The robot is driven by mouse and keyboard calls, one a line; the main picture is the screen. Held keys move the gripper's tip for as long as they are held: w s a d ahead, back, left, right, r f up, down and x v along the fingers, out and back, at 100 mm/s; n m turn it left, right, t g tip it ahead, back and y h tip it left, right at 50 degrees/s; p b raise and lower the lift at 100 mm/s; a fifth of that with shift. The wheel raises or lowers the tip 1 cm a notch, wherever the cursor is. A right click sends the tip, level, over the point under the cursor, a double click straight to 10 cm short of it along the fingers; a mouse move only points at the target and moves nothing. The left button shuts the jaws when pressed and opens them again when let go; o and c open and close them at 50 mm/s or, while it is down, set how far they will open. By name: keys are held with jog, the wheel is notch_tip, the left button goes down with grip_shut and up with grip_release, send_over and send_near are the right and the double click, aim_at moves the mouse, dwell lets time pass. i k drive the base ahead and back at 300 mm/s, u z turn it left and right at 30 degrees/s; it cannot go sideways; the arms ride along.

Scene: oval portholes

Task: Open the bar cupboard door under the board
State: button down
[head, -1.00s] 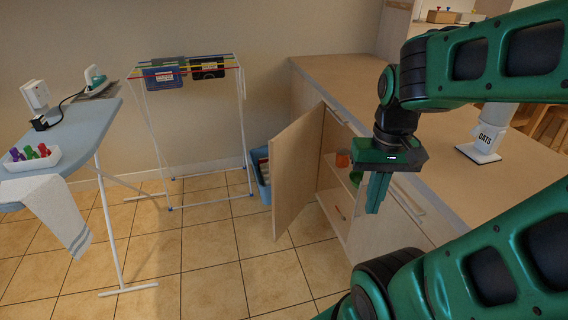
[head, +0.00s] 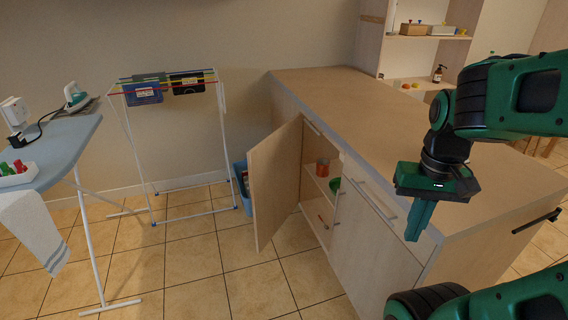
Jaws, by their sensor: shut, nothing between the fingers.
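The bar cupboard door (head: 274,183) stands swung open under the wooden board (head: 400,125), its free edge out over the tiled floor. Inside the open cupboard, an orange-red container (head: 322,167) and a green item (head: 335,184) sit on the shelf (head: 315,183). My gripper (head: 417,236) is shut and empty, pointing down by the counter's front edge. It is to the right of the open door and apart from it.
A second cupboard door (head: 372,236) beside the opening is shut. A drying rack (head: 180,145) and a blue bin (head: 243,190) stand left of the open door. An ironing board (head: 58,150) is at far left. Floor tiles (head: 190,275) in front are clear.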

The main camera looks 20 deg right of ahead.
aim_at(273, 164)
jog(key=z, duration=0.1)
jog(key=i, duration=1)
jog(key=u, duration=0.05)
